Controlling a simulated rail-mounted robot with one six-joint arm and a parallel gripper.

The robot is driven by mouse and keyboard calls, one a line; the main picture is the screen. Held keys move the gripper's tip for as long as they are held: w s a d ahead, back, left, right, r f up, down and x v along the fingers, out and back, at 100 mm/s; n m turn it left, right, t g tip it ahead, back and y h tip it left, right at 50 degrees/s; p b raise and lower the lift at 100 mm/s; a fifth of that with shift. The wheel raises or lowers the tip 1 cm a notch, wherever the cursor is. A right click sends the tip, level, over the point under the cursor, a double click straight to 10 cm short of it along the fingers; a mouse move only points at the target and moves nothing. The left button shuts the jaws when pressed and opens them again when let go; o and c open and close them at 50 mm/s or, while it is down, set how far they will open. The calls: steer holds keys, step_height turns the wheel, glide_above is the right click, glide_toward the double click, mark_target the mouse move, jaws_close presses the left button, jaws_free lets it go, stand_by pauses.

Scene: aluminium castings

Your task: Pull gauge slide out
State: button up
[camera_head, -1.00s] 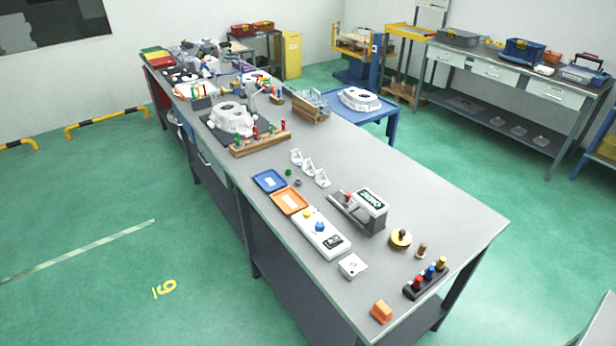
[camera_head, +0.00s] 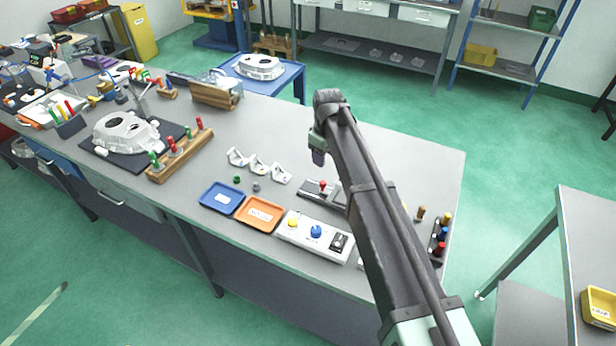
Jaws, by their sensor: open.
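The gauge (camera_head: 335,200) is a grey and dark metal block on the workbench, with a slide that carries a small red knob (camera_head: 322,184) on its left part. My arm crosses in front of the gauge and hides its right part, including its labelled block. My gripper (camera_head: 319,158) hangs from the end of my arm, pointing down, and appears above and behind the red knob in the picture. It is small and dark here; it is open, and I see nothing held in it. It looks apart from the knob, but its height is hard to judge.
A control box (camera_head: 313,236) with yellow and blue buttons sits in front of the gauge. A blue tray (camera_head: 221,198) and an orange tray (camera_head: 258,214) lie to its left. White brackets (camera_head: 259,167) stand left of the gauge. Capped pegs (camera_head: 439,236) stand at the right.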

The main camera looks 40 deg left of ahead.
mark_target(323, 182)
step_height(323, 182, down, 11)
steer(key=b, duration=1.1)
steer(key=shift+f, duration=0.1)
steer(key=shift+a, duration=0.1)
jaws_close()
